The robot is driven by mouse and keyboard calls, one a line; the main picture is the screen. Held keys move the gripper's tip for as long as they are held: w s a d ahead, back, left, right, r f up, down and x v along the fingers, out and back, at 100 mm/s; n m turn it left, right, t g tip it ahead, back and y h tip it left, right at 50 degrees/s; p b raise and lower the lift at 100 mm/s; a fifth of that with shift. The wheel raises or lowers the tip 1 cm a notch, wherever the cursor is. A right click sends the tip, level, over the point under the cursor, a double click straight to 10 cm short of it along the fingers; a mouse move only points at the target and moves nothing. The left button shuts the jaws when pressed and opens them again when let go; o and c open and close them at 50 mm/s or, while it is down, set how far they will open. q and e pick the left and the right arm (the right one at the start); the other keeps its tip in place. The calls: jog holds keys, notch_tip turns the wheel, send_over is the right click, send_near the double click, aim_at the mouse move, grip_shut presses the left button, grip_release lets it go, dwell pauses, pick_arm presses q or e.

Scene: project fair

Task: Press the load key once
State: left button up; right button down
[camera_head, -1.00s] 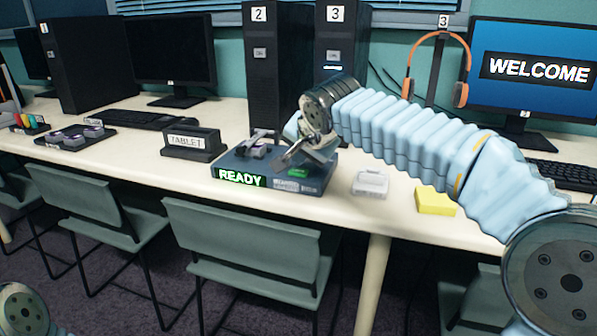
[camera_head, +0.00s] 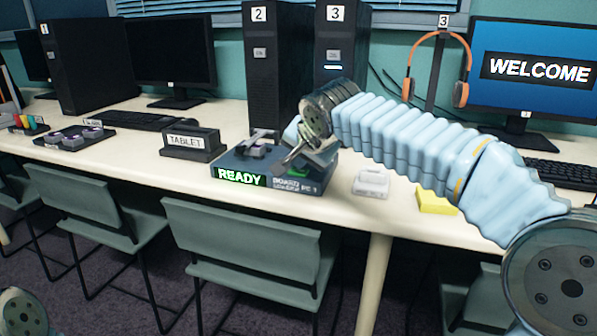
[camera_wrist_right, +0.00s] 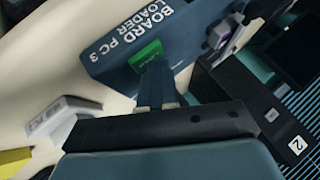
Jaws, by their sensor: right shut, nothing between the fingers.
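The board loader (camera_head: 232,166) is a dark blue box on the table, with a lit green READY display (camera_head: 241,178) on its front. Its green load key (camera_wrist_right: 146,55) shows in the right wrist view; in the head view it is mostly hidden by my gripper. My right gripper (camera_wrist_right: 157,72) is shut and empty, its fingertips right at the key's near edge. I cannot tell whether they touch it. In the head view the right gripper (camera_head: 291,160) is over the loader's right part. My left gripper is not in view.
A TABLET stand (camera_head: 192,143) is left of the loader. A small white box (camera_head: 371,183) and a yellow block (camera_head: 436,201) lie to its right. PC towers 2 (camera_head: 278,70) and 3 (camera_head: 338,50) stand behind. Chairs (camera_head: 250,240) line the table's front.

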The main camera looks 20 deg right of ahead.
aim_at(301, 172)
jog(key=shift+f, duration=0.2)
jog(key=shift+r, duration=0.15)
dwell(0.3)
jog(key=shift+r+p, duration=0.5)
jog(key=shift+r, duration=0.2)
jog(key=shift+r, duration=0.1)
notch_tip(301, 172, up, 5)
jog(key=p, duration=0.4)
dwell(0.4)
